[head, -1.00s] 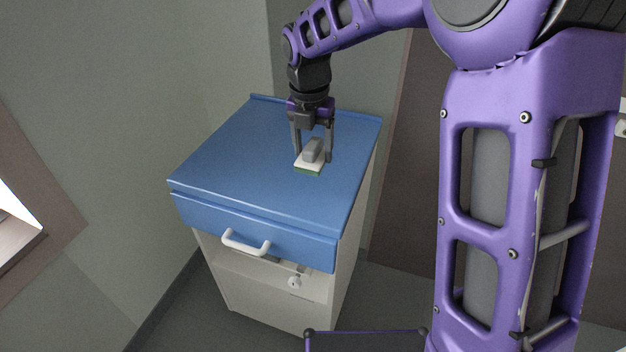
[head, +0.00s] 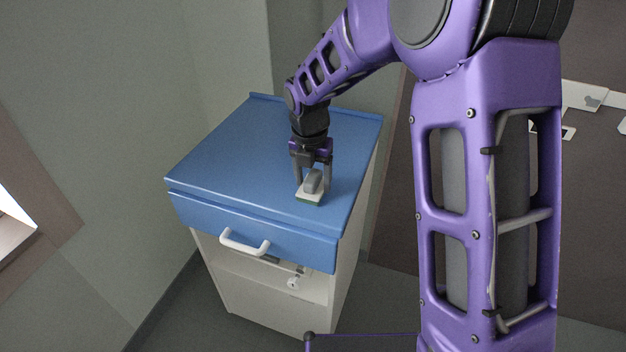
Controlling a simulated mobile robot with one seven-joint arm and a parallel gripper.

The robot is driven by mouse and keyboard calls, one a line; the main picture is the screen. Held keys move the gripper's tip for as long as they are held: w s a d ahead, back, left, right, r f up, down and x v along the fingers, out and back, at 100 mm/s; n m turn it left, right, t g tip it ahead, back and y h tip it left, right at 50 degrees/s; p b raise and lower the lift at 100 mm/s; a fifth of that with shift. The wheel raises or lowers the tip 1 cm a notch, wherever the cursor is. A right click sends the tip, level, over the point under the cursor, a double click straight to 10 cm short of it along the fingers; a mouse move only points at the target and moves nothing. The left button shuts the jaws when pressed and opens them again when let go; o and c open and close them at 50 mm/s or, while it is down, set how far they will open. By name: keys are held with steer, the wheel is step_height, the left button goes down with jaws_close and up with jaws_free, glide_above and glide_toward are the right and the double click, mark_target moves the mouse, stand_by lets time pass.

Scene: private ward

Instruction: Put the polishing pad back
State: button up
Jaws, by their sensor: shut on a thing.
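The polishing pad (head: 309,197) has a grey grip block on top, a white body and a green underside. It is on or just above the blue top of the bedside cabinet (head: 230,150), toward the front right; I cannot tell whether it touches. My gripper (head: 313,182) points down from above and is shut on the pad's grey grip block, one finger on each side.
The cabinet has a blue drawer front with a white handle (head: 245,243) and an open shelf below with small items (head: 293,283). The rest of the blue top is clear. Walls stand behind and left. A brown panel (head: 400,200) is on the right.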

mark_target(311, 180)
steer(key=shift+f, duration=0.1)
steer(key=o, duration=1.3)
step_height(311, 180, up, 12)
steer(key=s+p, duration=0.1)
steer(key=p, duration=0.1)
steer(key=shift+s+a, duration=0.2)
